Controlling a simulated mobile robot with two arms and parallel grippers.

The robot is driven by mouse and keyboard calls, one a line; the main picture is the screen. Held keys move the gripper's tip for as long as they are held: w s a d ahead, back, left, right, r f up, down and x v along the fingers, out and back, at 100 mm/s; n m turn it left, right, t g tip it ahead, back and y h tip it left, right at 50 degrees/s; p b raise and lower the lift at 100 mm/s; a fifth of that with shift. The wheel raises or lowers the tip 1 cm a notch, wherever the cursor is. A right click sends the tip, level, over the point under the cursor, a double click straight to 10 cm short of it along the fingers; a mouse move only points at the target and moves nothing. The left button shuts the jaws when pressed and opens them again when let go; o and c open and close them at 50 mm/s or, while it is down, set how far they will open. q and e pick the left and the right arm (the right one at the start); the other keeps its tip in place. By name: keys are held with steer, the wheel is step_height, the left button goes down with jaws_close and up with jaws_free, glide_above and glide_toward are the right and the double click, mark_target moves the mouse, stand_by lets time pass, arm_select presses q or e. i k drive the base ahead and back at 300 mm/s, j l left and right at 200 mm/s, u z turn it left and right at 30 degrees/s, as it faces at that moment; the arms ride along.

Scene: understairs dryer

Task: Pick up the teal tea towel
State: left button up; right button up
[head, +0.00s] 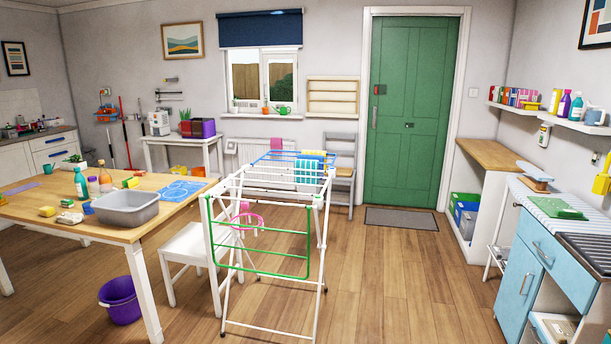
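A teal and white striped cloth (307,171) hangs over the top rails at the far right end of the white drying rack (231,184). It is the cloth closest to a teal tea towel that I can make out, and its far side is hidden. Neither of my grippers shows in the head view.
A wooden table (150,222) with a grey basin (126,208) stands at the left, with a white chair (185,248) between it and the rack. Blue cabinets (523,284) stand at the right. The floor (400,280) between rack and cabinets is clear.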

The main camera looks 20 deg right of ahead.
mark_target(300, 163)
steer(key=i+l+z, duration=0.65)
steer(key=i, duration=0.25)
steer(key=i+l+z, duration=0.2)
steer(key=i+z, duration=0.15)
steer(key=i, duration=0.15)
steer(key=i+z, duration=0.35)
steer(key=i, duration=0.15)
steer(key=i+u, duration=0.1)
steer(key=i, duration=0.7)
steer(key=i+l, duration=0.15)
steer(key=i, duration=0.65)
steer(key=i+u, duration=0.25)
steer(key=u, duration=0.15)
steer(key=i+u, duration=0.4)
steer(key=i+l+u, duration=0.15)
steer(key=u, duration=0.25)
steer(key=i+l+u, duration=0.2)
steer(key=u, duration=0.25)
